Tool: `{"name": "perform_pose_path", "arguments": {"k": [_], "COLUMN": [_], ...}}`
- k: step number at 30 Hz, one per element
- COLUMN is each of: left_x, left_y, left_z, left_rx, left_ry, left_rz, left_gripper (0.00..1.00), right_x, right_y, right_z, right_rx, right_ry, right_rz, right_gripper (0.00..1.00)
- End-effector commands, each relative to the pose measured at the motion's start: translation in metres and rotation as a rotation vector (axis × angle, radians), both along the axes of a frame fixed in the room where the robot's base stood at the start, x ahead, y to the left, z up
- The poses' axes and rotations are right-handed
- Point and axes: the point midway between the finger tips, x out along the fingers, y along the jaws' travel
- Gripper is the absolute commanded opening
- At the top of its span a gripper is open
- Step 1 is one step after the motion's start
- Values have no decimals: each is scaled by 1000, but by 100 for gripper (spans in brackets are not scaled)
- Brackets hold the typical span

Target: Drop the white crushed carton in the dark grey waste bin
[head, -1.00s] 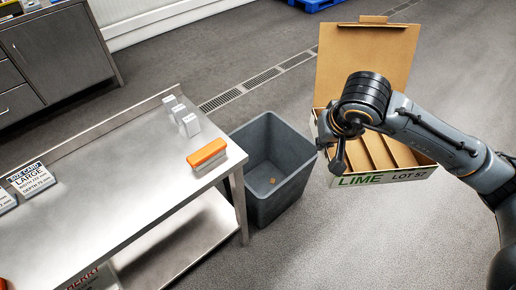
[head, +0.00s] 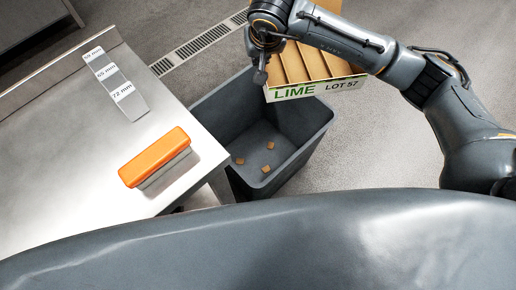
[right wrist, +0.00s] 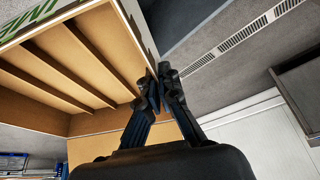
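A white carton (head: 316,88), brown inside with several dividers and marked LIME LOT 57, hangs in my right gripper (head: 262,72). In the right wrist view the carton (right wrist: 75,70) fills the left side, and the fingers (right wrist: 164,84) close on the edge of its side wall. I see no clear crush damage on the faces in view. The dark grey waste bin (head: 225,115) stands open beside the table with several small brown pieces on its floor. In the head view the carton overlaps the bin's far right rim. My left gripper is out of view.
A steel table (head: 75,170) stands left of the bin. On it are an orange-topped block (head: 155,157) near the edge and a stepped grey gauge (head: 117,85) marked in millimetres. A floor drain (head: 198,43) runs behind; the floor at right is clear.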

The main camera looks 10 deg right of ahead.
Motion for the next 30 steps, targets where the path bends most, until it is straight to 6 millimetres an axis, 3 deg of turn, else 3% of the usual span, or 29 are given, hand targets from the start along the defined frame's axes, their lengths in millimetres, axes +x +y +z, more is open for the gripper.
{"name": "perform_pose_path", "arguments": {"k": [1, 6, 12, 18, 23, 30], "left_x": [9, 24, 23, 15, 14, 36], "left_y": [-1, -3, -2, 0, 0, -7], "left_z": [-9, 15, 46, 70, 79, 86], "left_rx": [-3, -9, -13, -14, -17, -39], "left_ry": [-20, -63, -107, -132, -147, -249], "left_rz": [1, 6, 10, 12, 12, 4], "left_gripper": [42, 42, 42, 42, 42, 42], "right_x": [5, 16, 28, 34, 35, 35], "right_y": [9, 37, 66, 82, 86, 86], "right_z": [-33, -92, -148, -175, -181, -190], "right_rx": [0, 0, 0, 0, 0, 0], "right_ry": [-1, 0, -1, -2, -1, 2], "right_rz": [4, 20, 37, 47, 49, 49], "right_gripper": [0, 0, 0, 0, 0, 0]}}
